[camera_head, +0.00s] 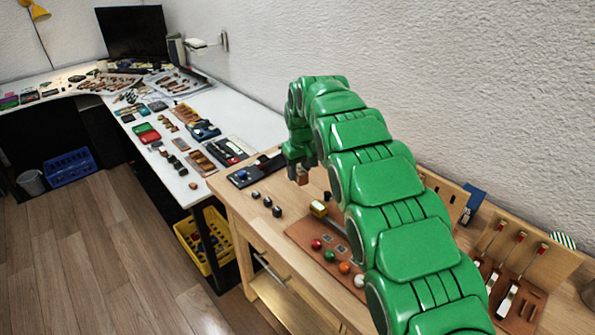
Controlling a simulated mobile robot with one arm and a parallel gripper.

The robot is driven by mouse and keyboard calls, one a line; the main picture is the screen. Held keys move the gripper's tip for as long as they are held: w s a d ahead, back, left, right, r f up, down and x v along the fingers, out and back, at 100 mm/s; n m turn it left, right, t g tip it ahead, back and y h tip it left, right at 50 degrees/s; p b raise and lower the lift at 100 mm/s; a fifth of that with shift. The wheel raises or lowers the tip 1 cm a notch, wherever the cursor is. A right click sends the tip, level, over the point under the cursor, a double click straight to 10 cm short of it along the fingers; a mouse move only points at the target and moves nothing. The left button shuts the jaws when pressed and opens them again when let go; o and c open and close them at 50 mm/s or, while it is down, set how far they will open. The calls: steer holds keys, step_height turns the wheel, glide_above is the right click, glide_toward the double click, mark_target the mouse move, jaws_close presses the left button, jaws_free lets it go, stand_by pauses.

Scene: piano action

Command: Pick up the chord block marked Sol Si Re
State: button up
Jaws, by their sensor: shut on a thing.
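My gripper (299,173) is at the end of my green arm, above the back of the wooden bench. It is shut on a small brown block (303,179), which it holds up off the bench; any marking on it is too small to read. Three small dark blocks (267,202) stand on the bench to the left of and below the gripper. I cannot read which block bears Sol Si Re.
The brown board (300,232) holds coloured balls, red (316,244), green (329,256) and others. A dark device (252,172) lies at the bench's far left. Wooden stands with red-tipped levers (512,258) are at the right. My arm hides the bench's middle.

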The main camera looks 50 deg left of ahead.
mark_target(303, 176)
steer(key=s+d+r, duration=0.1)
steer(key=d, duration=0.1)
steer(key=s+d+r, duration=0.1)
steer(key=d, duration=0.1)
steer(key=s+d+r, duration=0.1)
steer(key=s+d, duration=0.1)
steer(key=shift+d+r, duration=0.1)
steer(key=shift+r, duration=0.1)
steer(key=shift+s+d, duration=0.2)
steer(key=shift+d, duration=0.15)
